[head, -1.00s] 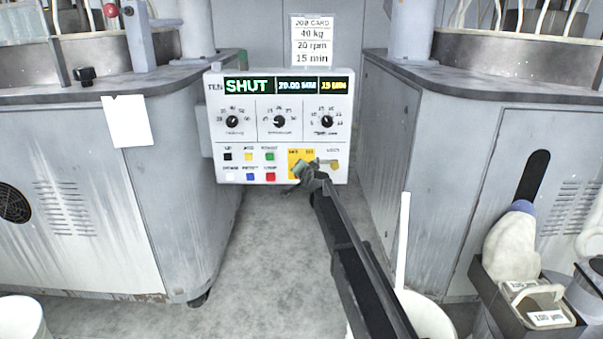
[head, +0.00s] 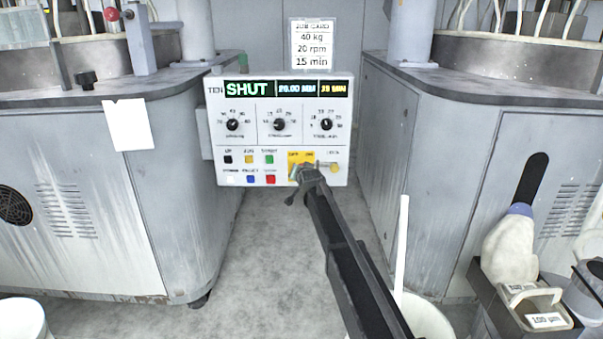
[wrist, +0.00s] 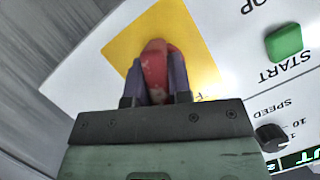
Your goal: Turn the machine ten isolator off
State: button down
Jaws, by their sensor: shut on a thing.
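The control panel (head: 215,135) for machine ten hangs between two grey cabinets, and its display (head: 248,89) reads "SHUT". The isolator's yellow plate (head: 294,156) is at the panel's lower right, partly covered by my gripper (head: 302,174). In the wrist view the isolator's red handle (wrist: 157,62) stands on the yellow plate (wrist: 192,38), between the purple fingers of my gripper (wrist: 155,82). The gripper is shut on the handle. The on and off labels are too covered or small to tell which way the handle points.
Buttons, including a green start button (wrist: 284,43), and several dials sit close by on the panel. A job card (head: 311,43) stands above it. Grey cabinets (head: 100,210) flank the panel. A caddy (head: 530,310) and a white bucket (head: 428,322) stand at lower right.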

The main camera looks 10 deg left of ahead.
jog(key=n+h, duration=0.1)
jog(key=n, duration=0.1)
jog(key=shift+n+h, duration=0.3)
jog(key=shift+f+n+h, duration=0.1)
jog(key=shift+n+h, duration=0.9)
jog(key=shift+n, duration=0.2)
jog(key=shift+n+t+h+b, duration=0.3)
jog(key=shift+n+h, duration=0.5)
jog(key=shift+n, duration=0.4)
jog(key=shift+n+t+h+b, duration=0.3)
jog(key=shift+n+h+b, duration=0.25)
jog(key=shift+n, duration=0.55)
jog(key=c, duration=1)
grip_release()
jog(key=shift+c, duration=0.2)
jog(key=shift+s, duration=0.1)
